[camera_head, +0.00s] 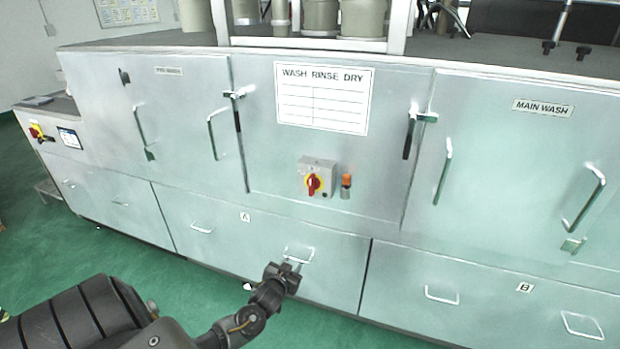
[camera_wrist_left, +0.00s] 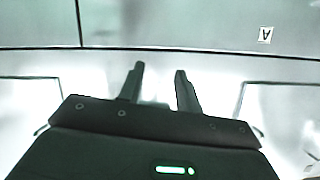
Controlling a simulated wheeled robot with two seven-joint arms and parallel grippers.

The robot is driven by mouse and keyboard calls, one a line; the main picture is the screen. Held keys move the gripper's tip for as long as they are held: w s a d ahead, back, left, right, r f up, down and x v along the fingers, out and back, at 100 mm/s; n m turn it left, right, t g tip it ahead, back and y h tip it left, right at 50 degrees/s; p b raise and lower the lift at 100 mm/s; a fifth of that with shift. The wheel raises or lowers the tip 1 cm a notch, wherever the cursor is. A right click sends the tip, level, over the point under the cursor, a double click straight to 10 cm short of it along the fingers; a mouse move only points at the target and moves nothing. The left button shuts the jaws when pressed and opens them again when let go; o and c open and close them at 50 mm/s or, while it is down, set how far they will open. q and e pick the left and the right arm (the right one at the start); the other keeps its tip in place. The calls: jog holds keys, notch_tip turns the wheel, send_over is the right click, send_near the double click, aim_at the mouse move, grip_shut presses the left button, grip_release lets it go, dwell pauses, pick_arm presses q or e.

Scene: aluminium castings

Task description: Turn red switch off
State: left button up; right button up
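The red switch (camera_head: 313,184) is a red rotary knob on a yellow plate, on a grey box (camera_head: 319,165) fixed to the middle panel below the "WASH RINSE DRY" sign. In the head view my left gripper (camera_head: 290,268) is below and a little left of the switch, in front of the lower drawer marked A. In the left wrist view the two fingers (camera_wrist_left: 160,85) stand apart with nothing between them, facing the drawer front. The switch is not in the wrist view. My right gripper is not in view.
An orange-topped indicator (camera_head: 346,186) sits right of the switch box. Another red and yellow switch (camera_head: 37,132) is at the far left end. Door handles (camera_head: 443,172) and drawer handles (camera_head: 442,295) stick out from the machine front.

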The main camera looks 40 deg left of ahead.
aim_at(310, 185)
pick_arm(q)
jog(key=w+r+n+t+p, duration=0.1)
jog(key=w+r+t, duration=0.1)
jog(key=r, duration=0.9)
jog(key=w+r+n+t+p, duration=0.1)
jog(key=w+r+t, duration=0.1)
jog(key=r, duration=0.9)
jog(key=shift+y, duration=0.4)
jog(key=x, duration=0.3)
jog(key=p+x, duration=0.1)
jog(key=x, duration=0.3)
jog(key=p+x, duration=0.1)
jog(key=x, duration=0.3)
jog(key=shift+a, duration=0.3)
grip_shut()
